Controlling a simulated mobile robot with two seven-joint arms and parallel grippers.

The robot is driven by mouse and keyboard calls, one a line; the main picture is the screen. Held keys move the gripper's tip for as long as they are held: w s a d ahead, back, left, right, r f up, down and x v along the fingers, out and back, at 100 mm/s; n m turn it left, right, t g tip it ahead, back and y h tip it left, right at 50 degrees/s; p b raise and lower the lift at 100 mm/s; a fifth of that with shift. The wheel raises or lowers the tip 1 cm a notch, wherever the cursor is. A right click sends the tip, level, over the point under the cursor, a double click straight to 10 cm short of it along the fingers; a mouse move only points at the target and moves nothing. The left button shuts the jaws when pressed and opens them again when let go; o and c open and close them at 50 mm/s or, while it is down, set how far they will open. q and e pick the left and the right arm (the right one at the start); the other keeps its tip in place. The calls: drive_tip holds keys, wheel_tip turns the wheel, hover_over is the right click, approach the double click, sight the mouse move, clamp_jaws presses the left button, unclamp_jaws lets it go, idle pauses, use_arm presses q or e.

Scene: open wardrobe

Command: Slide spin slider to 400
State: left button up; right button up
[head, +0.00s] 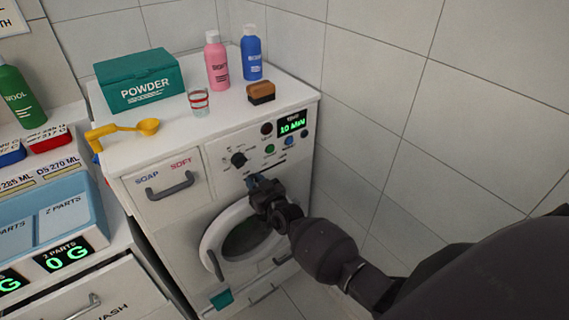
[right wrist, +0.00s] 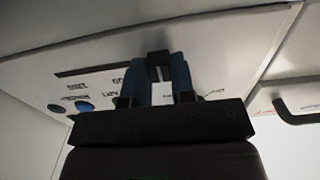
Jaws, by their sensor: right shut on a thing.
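The white washing machine (head: 225,160) stands against the tiled wall. Its front panel carries a dark dial (head: 238,160), several buttons and a green-lit display (head: 292,123). My right gripper (head: 257,182) is at the panel, above the round door. In the right wrist view its blue fingertips (right wrist: 160,78) are shut on a small black slider knob (right wrist: 158,59). A dark slider slot (right wrist: 88,70) runs leftward from the knob there. The slider is mostly hidden by the gripper in the head view, and its scale value cannot be read. My left gripper is out of view.
A green powder box (head: 138,83), pink bottle (head: 216,62), blue bottle (head: 251,55), glass (head: 199,101), brown brush (head: 261,92) and yellow scoop (head: 125,129) are on the machine's top. The drawer handle (head: 170,187) protrudes left of my gripper. A tiled wall (head: 400,100) bounds the right.

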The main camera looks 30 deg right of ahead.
drive_tip(key=shift+a, duration=0.55)
idle(0.5)
idle(0.4)
drive_tip(key=o, duration=0.8)
drive_tip(key=shift+s, duration=0.1)
drive_tip(key=s+p, duration=0.4)
drive_tip(key=s, duration=0.3)
drive_tip(key=shift+d, duration=0.25)
